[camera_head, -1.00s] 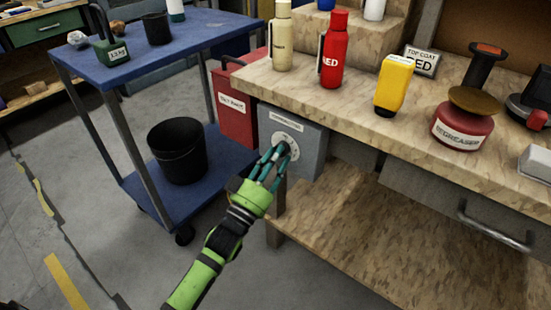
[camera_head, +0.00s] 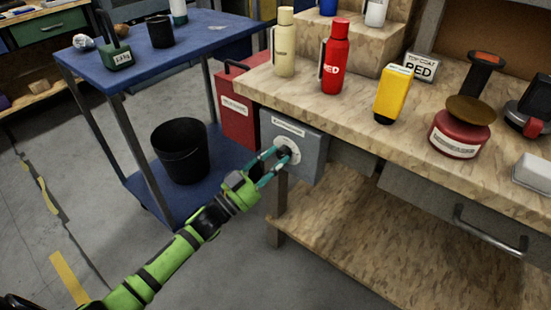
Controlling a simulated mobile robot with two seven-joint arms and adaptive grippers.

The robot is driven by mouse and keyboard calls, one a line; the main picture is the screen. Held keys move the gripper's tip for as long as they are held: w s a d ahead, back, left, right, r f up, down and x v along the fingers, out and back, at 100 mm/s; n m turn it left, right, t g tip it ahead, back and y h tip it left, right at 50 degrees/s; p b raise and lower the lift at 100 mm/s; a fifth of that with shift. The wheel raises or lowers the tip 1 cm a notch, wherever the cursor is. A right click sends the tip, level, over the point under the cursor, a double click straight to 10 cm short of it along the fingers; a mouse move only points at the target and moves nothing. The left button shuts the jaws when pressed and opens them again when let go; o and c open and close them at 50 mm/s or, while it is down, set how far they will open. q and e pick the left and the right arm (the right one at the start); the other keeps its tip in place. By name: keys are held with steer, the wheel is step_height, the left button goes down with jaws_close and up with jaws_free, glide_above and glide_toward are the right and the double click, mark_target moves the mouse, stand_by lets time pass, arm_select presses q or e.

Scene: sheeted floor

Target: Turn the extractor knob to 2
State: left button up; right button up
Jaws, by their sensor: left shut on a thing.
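The extractor box (camera_head: 305,164) is a grey panel mounted under the bench's left front corner, with a label strip on top. Its round white dial (camera_head: 294,157) carries a dark knob (camera_head: 284,152) at the centre. My left gripper (camera_head: 281,157) is shut on the knob, its teal fingers reaching in from the lower left. The fingers cover part of the dial, and the dial's numbers are too small to read. My right gripper is not in view.
A red bin (camera_head: 237,117) and a blue cart (camera_head: 111,73) with a black bucket (camera_head: 181,155) stand left.

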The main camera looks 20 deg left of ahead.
arm_select(q)
steer(key=shift+w+a+r+m+g+p, duration=0.1)
steer(key=shift+r+m+g+p, duration=0.1)
steer(key=shift+m, duration=0.4)
steer(key=shift+a+r+m+g+p, duration=0.1)
steer(key=shift+r+m+p, duration=0.1)
steer(key=shift+m, duration=0.4)
steer(key=shift+m+g+h, duration=0.4)
steer(key=shift+m, duration=0.2)
steer(key=shift+a+r+m+g+p, duration=0.1)
steer(key=shift+m+g+p, duration=0.9)
steer(key=shift+m, duration=1.2)
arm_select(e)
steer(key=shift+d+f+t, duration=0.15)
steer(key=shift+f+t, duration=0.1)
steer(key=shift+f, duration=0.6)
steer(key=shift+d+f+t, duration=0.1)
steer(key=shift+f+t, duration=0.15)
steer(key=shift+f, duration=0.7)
arm_select(q)
steer(key=o, duration=1.1)
steer(key=shift+f, duration=0.2)
